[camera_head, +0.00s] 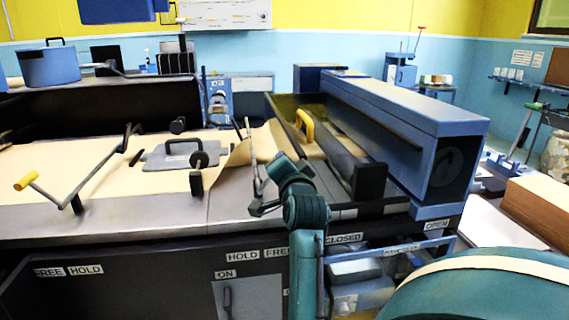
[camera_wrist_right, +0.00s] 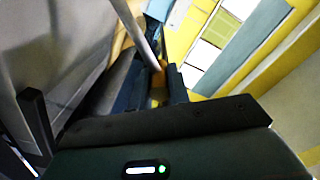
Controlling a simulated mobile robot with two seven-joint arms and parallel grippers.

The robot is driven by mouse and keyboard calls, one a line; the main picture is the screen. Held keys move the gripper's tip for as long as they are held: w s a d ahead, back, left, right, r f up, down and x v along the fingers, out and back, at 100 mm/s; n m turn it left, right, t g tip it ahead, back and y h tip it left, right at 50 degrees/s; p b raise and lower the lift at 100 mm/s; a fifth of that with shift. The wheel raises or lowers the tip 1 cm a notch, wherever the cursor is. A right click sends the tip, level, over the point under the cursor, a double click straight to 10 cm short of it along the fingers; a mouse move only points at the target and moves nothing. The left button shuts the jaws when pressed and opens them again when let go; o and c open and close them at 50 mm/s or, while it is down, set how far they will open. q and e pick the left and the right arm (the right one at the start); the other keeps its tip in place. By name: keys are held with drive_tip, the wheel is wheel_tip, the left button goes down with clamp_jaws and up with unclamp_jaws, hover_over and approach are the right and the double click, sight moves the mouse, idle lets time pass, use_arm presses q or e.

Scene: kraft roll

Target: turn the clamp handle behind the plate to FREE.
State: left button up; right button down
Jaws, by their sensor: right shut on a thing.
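My right gripper (camera_head: 262,200) is at the front edge of the machine bed, at the end of my teal arm. In the right wrist view its jaws (camera_wrist_right: 160,88) are closed around a grey rod, which I take to be the clamp handle (camera_wrist_right: 140,35). In the head view this thin rod (camera_head: 251,150) rises from the gripper, above the HOLD and FREE labels (camera_head: 258,254). My arm is close to these labels, and which one the handle points to is unclear. A grey plate with a grip (camera_head: 182,154) lies on the paper to the left. My left gripper is out of view.
A crank with a yellow grip (camera_head: 27,181) stands at the left above other FREE and HOLD labels. A yellow handle (camera_head: 305,125) and a long blue housing (camera_head: 405,115) are to the right. Brown paper (camera_head: 110,185) covers the bed.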

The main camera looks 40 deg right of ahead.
drive_tip(key=shift+f, duration=0.1)
drive_tip(key=c, duration=1.5)
unclamp_jaws()
drive_tip(key=shift+d, duration=0.1)
drive_tip(key=shift+o, duration=0.9)
